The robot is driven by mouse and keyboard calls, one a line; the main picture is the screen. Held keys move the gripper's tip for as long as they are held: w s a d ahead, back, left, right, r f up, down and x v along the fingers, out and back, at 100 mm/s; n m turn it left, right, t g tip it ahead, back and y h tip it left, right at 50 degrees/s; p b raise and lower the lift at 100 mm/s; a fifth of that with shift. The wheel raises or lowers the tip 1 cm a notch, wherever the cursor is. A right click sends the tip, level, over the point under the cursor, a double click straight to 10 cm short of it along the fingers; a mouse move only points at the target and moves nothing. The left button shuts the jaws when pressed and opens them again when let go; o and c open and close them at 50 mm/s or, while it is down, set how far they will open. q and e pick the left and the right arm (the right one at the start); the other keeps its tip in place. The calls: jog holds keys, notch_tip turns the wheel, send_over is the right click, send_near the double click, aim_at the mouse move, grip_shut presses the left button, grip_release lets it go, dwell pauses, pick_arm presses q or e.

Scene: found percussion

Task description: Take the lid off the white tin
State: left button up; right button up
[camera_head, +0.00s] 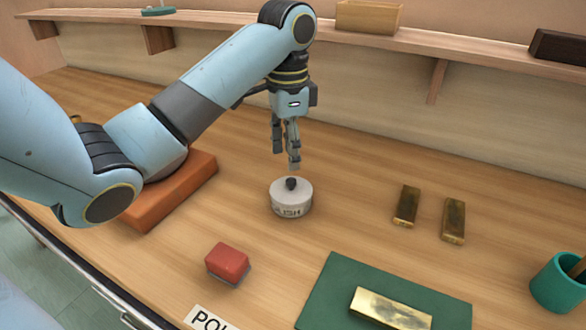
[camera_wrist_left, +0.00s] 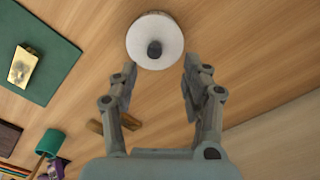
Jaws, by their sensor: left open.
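The white tin (camera_head: 291,203) stands upright on the wooden bench, with dark lettering on its side. Its white lid (camera_head: 291,189) is on top and has a small dark knob (camera_head: 291,183) in the middle. My left gripper (camera_head: 287,166) is above the tin, pointing down, empty and apart from the knob. In the left wrist view the lid (camera_wrist_left: 167,50) and knob (camera_wrist_left: 154,48) show beyond the two spread fingers of my left gripper (camera_wrist_left: 160,78). My right gripper is not in view.
Two brass bars (camera_head: 407,205) (camera_head: 454,221) lie right of the tin. A red block (camera_head: 228,263) sits in front. A green mat (camera_head: 330,290) holds a gold bar (camera_head: 390,309). A teal cup (camera_head: 556,284) stands far right. A shelf (camera_head: 430,62) runs along the back wall.

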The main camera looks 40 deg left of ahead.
aim_at(291, 180)
pick_arm(q)
jog(key=shift+f, duration=0.75)
jog(key=shift+d+f+b, duration=0.2)
jog(key=shift+f+b, duration=0.75)
jog(key=shift+b, duration=0.1)
jog(key=shift+d+f, duration=0.2)
jog(key=shift+f, duration=1.3)
jog(key=shift+c, duration=0.7)
grip_shut()
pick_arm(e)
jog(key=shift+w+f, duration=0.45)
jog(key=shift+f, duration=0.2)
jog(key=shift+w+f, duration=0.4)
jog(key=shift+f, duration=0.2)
